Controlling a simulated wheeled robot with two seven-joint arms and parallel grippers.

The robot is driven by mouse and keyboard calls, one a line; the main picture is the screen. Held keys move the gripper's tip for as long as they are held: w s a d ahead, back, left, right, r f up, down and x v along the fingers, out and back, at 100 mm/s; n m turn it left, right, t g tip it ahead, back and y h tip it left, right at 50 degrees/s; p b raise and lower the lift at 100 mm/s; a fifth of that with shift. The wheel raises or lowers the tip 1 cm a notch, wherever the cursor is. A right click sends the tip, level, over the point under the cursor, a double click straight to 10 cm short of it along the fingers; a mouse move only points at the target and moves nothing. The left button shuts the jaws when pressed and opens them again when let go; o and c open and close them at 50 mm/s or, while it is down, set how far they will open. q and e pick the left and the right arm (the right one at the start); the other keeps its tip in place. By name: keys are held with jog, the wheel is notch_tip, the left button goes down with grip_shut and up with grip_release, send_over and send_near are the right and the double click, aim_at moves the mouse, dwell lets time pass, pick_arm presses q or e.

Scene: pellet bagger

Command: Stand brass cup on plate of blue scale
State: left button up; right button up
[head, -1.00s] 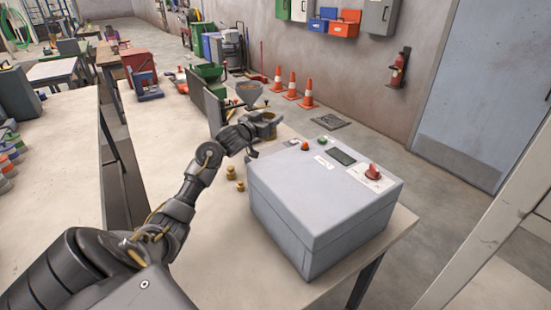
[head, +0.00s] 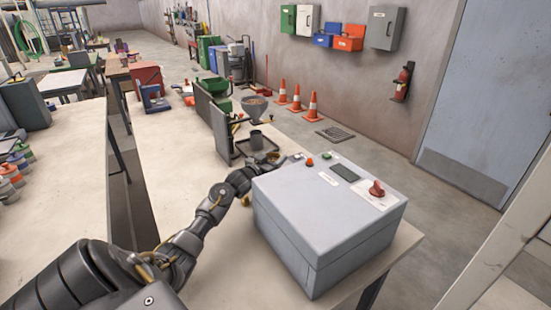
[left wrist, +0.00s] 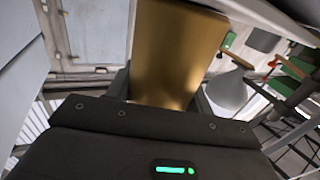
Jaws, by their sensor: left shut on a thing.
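The brass cup (left wrist: 178,45) fills the upper middle of the left wrist view. It stands between the fingers of my left gripper, which is shut on it. In the head view my left gripper (head: 272,166) is just behind the grey box's far left edge. The box hides part of it, and I cannot make out the cup there. A blue device (head: 154,98) sits far back on the bench; I cannot tell whether it is the blue scale. No plate shows clearly. My right gripper is not in view.
The large grey box (head: 325,215) with a red knob takes up the bench's near right. Behind my gripper, a dark cup (head: 256,141) stands on a dark tray beside upright grey panels (head: 212,118). Orange cones (head: 297,98) stand on the floor.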

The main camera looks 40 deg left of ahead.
pick_arm(q)
jog(key=shift+f, duration=0.1)
jog(key=o, duration=1)
jog(key=shift+s+d+r+p, duration=0.1)
jog(key=shift+s+r+p, duration=0.1)
jog(key=shift+r+p, duration=0.15)
jog(key=s+d+p, duration=0.1)
jog(key=s+p, duration=0.6)
jog(key=s, duration=0.4)
jog(key=shift+s+f+p, duration=0.15)
jog(key=shift+s+p, duration=0.15)
